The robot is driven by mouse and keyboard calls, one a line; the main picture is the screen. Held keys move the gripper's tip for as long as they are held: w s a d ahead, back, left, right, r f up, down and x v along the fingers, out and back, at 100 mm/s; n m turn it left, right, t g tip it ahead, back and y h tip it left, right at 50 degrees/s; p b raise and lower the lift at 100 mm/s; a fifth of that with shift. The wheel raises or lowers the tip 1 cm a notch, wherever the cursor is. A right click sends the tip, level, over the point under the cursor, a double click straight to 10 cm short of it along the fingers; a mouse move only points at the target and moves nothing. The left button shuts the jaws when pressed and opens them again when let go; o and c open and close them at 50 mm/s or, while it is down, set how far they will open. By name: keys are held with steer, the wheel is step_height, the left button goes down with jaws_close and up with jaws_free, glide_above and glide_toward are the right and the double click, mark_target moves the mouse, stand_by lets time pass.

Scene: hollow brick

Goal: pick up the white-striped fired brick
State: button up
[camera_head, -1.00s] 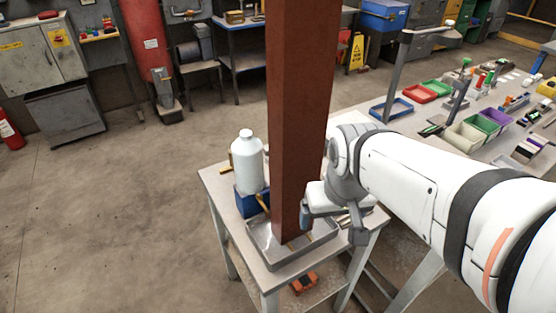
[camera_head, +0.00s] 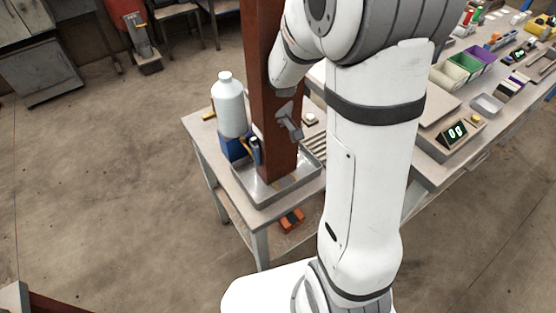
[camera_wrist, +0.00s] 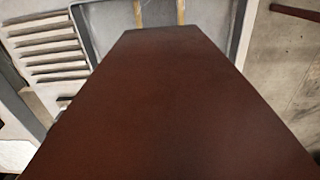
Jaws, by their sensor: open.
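A tall, plain dark red-brown block (camera_head: 277,150) stands upright with its lower end in a shallow grey metal tray (camera_head: 262,196). I see no white stripes on it, so I cannot tell whether it is the striped brick. Much of the far side is hidden.
A white bottle (camera_head: 229,108) and a blue box (camera_head: 235,147) stand close left of the block. A slatted grey piece (camera_head: 314,146) lies to the right. An orange object (camera_head: 291,220) sits on the lower shelf. Open concrete floor lies left; a cluttered bench is at right.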

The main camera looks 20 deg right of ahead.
mark_target(276, 157)
step_height(276, 157, down, 5)
steer(key=shift+a+f, duration=0.1)
steer(key=shift+f, duration=0.1)
steer(key=shift+r, duration=0.1)
steer(key=c, duration=1)
